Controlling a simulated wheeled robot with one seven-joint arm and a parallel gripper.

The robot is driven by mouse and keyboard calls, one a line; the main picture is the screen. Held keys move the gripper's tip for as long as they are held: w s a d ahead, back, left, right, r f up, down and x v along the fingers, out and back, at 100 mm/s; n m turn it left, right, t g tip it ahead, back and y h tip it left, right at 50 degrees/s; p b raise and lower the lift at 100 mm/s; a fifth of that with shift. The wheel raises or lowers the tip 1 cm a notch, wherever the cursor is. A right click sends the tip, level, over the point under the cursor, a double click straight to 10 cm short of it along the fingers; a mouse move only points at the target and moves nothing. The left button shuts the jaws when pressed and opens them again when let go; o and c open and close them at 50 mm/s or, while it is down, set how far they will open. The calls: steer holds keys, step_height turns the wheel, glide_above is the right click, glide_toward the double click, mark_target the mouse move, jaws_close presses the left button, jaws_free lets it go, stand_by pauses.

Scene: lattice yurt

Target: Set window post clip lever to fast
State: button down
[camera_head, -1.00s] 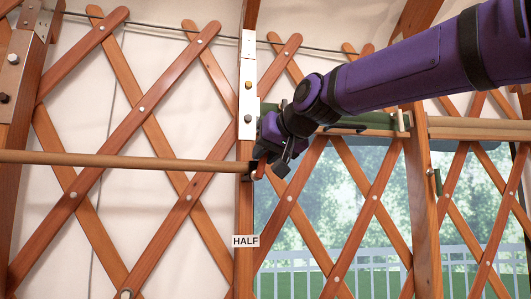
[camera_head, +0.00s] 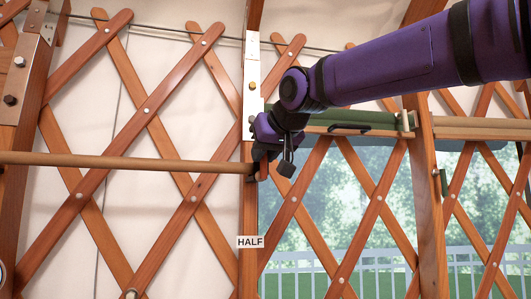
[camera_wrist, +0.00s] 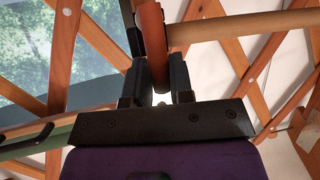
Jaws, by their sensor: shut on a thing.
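The window post (camera_head: 249,205) is a brown wooden upright beside the window, with a HALF label (camera_head: 250,242) low on it. The clip lever is a short orange-brown handle (camera_head: 263,171) on the post, near the end of a horizontal wooden rod. My gripper (camera_head: 259,153) is at the lever, partly hidden by my own wrist. In the wrist view the lever (camera_wrist: 152,45) runs between the two dark fingers of my gripper (camera_wrist: 157,82), which are shut on it. The clip body is mostly hidden. No "fast" label is readable.
The wooden rod (camera_head: 120,162) reaches the post from the left. Lattice slats (camera_head: 160,130) cross the wall on both sides. A white metal plate with bolts (camera_head: 252,75) is above the lever. A green roll with a dark handle (camera_head: 365,121) lies across the window top (camera_head: 330,200).

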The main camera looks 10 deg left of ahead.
steer(key=shift+s, duration=0.1)
steer(key=c, duration=1.1)
jaws_free()
steer(key=shift+a, duration=0.1)
steer(key=v, duration=1)
steer(key=shift+s+r, duration=0.2)
steer(key=shift+s, duration=0.1)
steer(key=shift+d, duration=0.25)
